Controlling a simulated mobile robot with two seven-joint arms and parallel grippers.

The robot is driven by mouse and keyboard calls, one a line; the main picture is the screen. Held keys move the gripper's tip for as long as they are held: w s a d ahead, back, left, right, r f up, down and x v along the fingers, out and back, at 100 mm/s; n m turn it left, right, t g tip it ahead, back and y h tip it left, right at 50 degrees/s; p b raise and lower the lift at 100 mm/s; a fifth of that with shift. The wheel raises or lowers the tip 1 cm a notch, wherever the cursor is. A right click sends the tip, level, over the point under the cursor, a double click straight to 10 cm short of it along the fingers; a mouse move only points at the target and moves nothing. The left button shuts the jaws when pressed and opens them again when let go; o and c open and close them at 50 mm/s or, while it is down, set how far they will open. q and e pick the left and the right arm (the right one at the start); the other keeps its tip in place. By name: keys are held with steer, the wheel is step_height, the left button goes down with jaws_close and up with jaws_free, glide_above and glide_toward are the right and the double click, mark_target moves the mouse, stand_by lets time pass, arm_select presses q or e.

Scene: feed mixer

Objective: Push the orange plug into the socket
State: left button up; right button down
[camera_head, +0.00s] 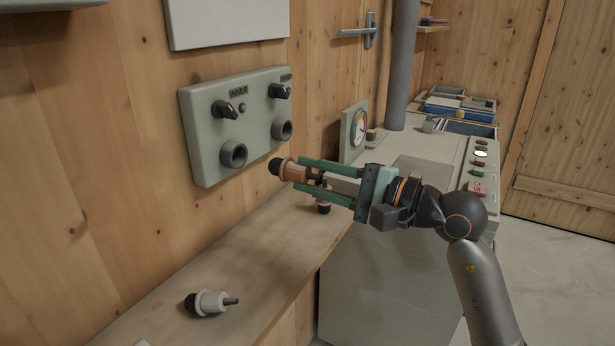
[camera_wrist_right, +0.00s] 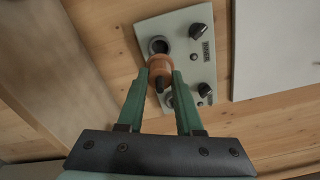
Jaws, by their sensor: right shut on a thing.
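The orange plug (camera_head: 292,171) is held level between the green fingers of my right gripper (camera_head: 312,180), its dark end toward the wall panel. It also shows between the fingers in the right wrist view (camera_wrist_right: 160,68). The grey socket panel (camera_head: 204,138) on the wooden wall has two round dark sockets, a left one (camera_head: 233,154) and a right one (camera_head: 282,130), each below a black knob. In the head view the plug is apart from the panel, right of and slightly below the left socket. In the wrist view the plug overlaps a socket's lower edge (camera_wrist_right: 158,45). My left gripper is not in view.
A white-grey plug (camera_head: 211,302) lies on the wooden shelf (camera_head: 262,262) below the panel. Another dark-ended plug (camera_head: 324,207) stands on the shelf beneath my right gripper. A gauge (camera_head: 355,131) and a machine with buttons (camera_head: 480,164) are to the right.

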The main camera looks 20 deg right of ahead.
mark_target(283, 169)
steer(key=shift+f+b, duration=0.1)
steer(key=shift+b, duration=0.35)
steer(key=shift+w+a, duration=0.2)
steer(key=shift+w, duration=0.1)
steer(key=shift+p+x, duration=0.45)
steer(key=shift+x, duration=2.05)
steer(key=shift+b, duration=0.45)
steer(key=shift+x, duration=1.15)
steer(key=shift+s+b, duration=0.1)
steer(key=shift+b, duration=0.3)
stand_by(1.2)
